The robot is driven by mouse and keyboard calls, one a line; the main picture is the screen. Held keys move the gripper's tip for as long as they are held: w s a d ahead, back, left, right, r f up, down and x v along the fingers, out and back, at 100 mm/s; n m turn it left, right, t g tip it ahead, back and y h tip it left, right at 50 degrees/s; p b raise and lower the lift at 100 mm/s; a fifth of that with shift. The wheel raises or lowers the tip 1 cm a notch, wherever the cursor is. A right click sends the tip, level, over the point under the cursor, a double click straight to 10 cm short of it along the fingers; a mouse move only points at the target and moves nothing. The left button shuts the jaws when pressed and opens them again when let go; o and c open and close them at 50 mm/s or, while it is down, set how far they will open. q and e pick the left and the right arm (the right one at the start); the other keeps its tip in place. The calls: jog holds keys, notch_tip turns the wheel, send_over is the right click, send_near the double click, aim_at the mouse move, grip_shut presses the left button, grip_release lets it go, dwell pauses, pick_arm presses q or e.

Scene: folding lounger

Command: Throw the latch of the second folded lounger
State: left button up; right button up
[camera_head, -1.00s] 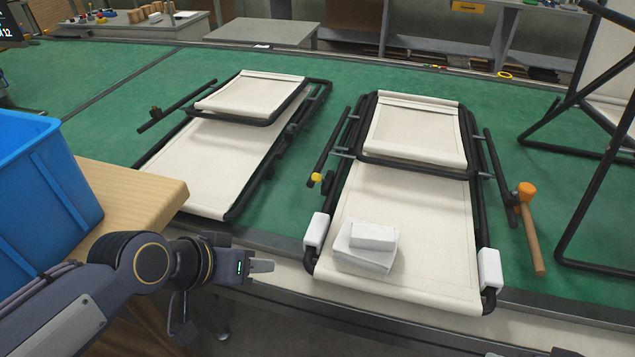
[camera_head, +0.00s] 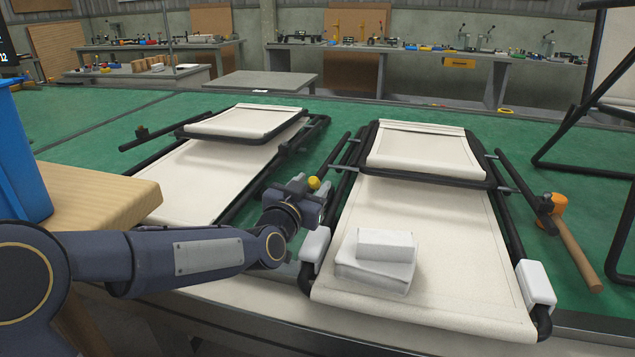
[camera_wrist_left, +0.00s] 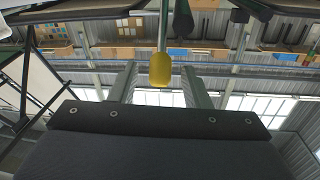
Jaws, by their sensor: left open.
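Two folded loungers lie on the green surface. The right lounger (camera_head: 430,245) has cream fabric on a black tube frame, with its smaller panel folded on top. A latch lever with a yellow knob (camera_head: 313,183) is at its left side. In the left wrist view, the yellow knob (camera_wrist_left: 160,70) appears between the two fingers, its rod running up the picture. My left gripper (camera_head: 310,193) is open beside the knob, between the loungers; its fingers also show in the wrist view (camera_wrist_left: 160,84). I cannot tell whether they touch it. My right gripper is not in view.
The other lounger (camera_head: 200,175) lies to the left. White folded cloths (camera_head: 378,262) rest on the right lounger. An orange-headed mallet (camera_head: 575,245) is at its right. A blue crate (camera_head: 22,160) stands on a wooden block (camera_head: 90,195) at left. Black frame tubes lie close around my gripper.

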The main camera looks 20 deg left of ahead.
pick_arm(q)
jog(key=shift+w+d, duration=0.15)
jog(key=shift+w, duration=0.8)
jog(key=shift+w+d, duration=0.1)
jog(key=shift+w, duration=0.85)
grip_shut()
